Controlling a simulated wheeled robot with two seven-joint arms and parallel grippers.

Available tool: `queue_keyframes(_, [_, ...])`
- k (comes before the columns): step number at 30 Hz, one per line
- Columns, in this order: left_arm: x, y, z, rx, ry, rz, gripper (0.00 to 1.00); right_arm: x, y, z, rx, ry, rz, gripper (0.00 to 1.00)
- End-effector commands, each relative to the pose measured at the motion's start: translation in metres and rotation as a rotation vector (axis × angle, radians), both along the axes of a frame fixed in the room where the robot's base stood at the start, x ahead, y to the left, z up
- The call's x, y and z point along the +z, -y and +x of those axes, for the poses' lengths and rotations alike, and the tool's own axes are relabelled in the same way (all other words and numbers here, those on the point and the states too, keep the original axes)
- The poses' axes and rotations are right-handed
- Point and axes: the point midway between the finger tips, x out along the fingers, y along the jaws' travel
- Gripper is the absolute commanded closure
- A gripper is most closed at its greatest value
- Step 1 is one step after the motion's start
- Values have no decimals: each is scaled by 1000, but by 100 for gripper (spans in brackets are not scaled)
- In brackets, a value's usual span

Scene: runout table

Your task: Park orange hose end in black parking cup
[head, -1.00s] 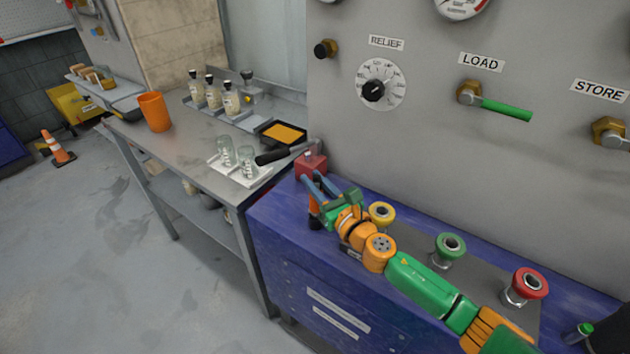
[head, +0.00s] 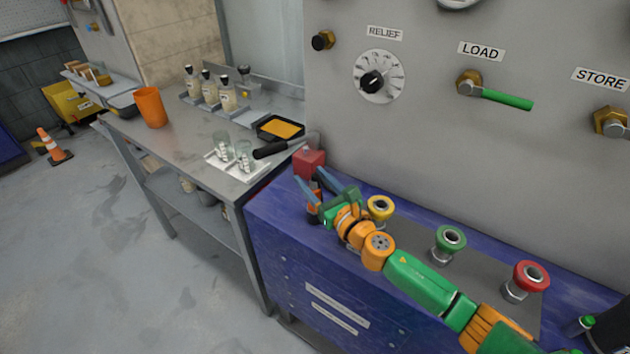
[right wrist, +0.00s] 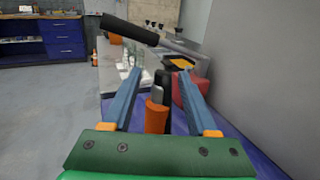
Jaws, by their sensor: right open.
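The orange hose end (right wrist: 156,117) stands upright in the right wrist view, with a grey metal tip. It sits between the spread fingers of my right gripper (right wrist: 160,96), with a gap on both sides. A black upright piece (right wrist: 164,80) shows close behind it; I cannot tell whether this is the black parking cup. In the head view my right gripper (head: 309,177) is open over the left end of the blue cabinet, and a bit of the orange hose end (head: 313,197) shows by its fingers. The hose end's foot is hidden. My left gripper does not show.
A red block (head: 309,162) stands just beyond the fingers, near the grey panel (head: 430,150). Yellow (head: 380,207), green (head: 450,239) and red (head: 531,275) couplings stand along the blue cabinet (head: 290,260). A black pan handle (head: 272,148) reaches over the steel table.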

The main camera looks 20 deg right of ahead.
Motion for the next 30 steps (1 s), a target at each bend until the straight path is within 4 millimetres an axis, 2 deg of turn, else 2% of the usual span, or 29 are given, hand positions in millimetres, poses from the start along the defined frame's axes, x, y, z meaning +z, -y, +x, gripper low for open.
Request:
queue_keyframes(9, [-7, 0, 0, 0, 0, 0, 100, -4, 13, -53, 1, -2, -3, 41])
queue_keyframes(12, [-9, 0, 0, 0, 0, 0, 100, -3, 16, -64, 1, -1, 0, 41])
queue_keyframes(30, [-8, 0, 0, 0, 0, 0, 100, 0, 17, -67, 0, 1, 0, 41])
